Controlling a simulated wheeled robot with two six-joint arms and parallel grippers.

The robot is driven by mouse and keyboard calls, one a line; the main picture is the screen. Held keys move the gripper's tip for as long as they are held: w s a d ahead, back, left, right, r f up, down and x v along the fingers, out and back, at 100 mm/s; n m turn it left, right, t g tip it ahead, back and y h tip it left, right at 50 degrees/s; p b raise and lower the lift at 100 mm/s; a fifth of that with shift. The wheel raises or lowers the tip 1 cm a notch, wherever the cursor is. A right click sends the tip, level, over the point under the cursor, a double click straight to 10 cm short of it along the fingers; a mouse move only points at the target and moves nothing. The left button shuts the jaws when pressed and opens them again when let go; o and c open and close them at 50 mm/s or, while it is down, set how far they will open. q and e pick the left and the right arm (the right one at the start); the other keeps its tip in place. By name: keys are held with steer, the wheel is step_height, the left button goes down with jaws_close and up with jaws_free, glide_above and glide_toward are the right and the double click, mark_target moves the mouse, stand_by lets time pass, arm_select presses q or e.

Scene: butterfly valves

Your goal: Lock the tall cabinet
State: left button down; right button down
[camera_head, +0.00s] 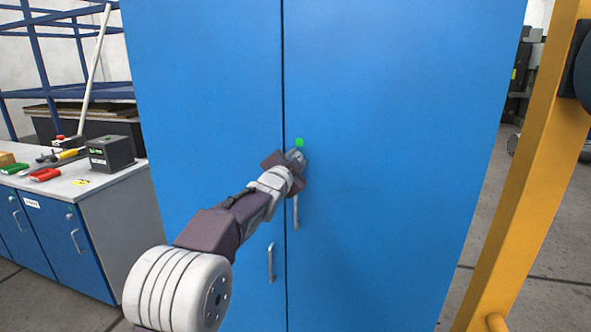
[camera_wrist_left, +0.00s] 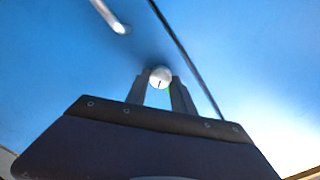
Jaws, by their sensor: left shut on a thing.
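The tall blue cabinet (camera_head: 390,120) stands straight ahead with both doors closed along a vertical seam. A round silver lock (camera_wrist_left: 160,77) with a dark slot sits on the door near the seam. My left gripper (camera_head: 297,158) reaches up to the right door just beside the seam. In the wrist view my left gripper (camera_wrist_left: 160,88) has its two fingers on either side of the lock, shut on it. A small green marker (camera_head: 299,142) shows just above the gripper. In the head view the gripper hides the lock. My right gripper is not in view.
A bar handle (camera_head: 295,211) is on the right door below the gripper, and another handle (camera_head: 271,262) is lower on the left door. A workbench (camera_head: 112,180) with tools stands at left. A yellow post (camera_head: 530,170) rises at right.

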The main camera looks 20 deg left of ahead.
arm_select(q)
steer(key=m+b, duration=0.3)
steer(key=m, duration=0.4)
steer(key=shift+m, duration=0.7)
steer(key=c, duration=1.1)
jaws_free()
steer(key=shift+w+f, duration=0.1)
steer(key=shift+b, duration=0.3)
steer(key=s+b, duration=0.2)
steer(key=s, duration=0.7)
steer(key=shift+a, duration=0.15)
